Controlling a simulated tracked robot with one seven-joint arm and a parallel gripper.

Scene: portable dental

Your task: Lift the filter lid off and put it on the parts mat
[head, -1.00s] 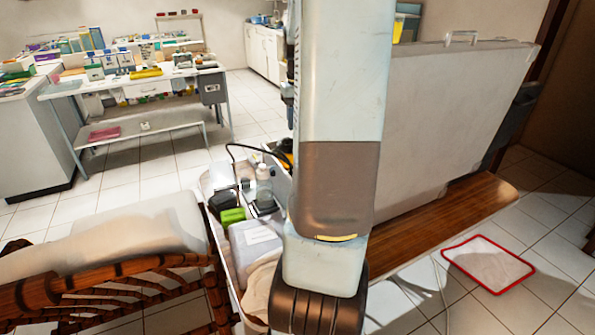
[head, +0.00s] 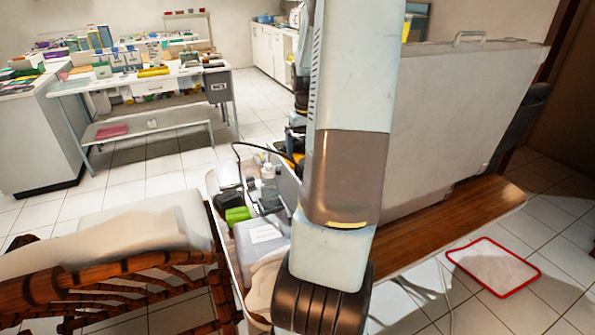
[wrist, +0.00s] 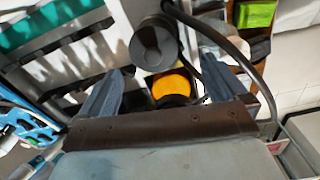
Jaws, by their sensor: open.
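A dark grey round part with a slotted top (wrist: 155,44), which looks like the filter lid, is in the wrist view, just beyond my fingertips. An orange round part (wrist: 172,86) in a dark ring lies nearer, between the fingers. My gripper (wrist: 160,88) is open with nothing between its fingers in contact that I can make out. A white mat with a red rim (head: 494,267), likely the parts mat, lies on the tiled floor at the right in the head view. My arm hides the gripper in the head view.
A black hose (wrist: 215,40) curves past the round part. A white tray holds a green item (head: 237,214) and bottles. A wooden bench (head: 440,228) carries a large pale case (head: 455,125). A wicker-framed seat (head: 130,285) stands at left. Floor around the mat is mostly clear.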

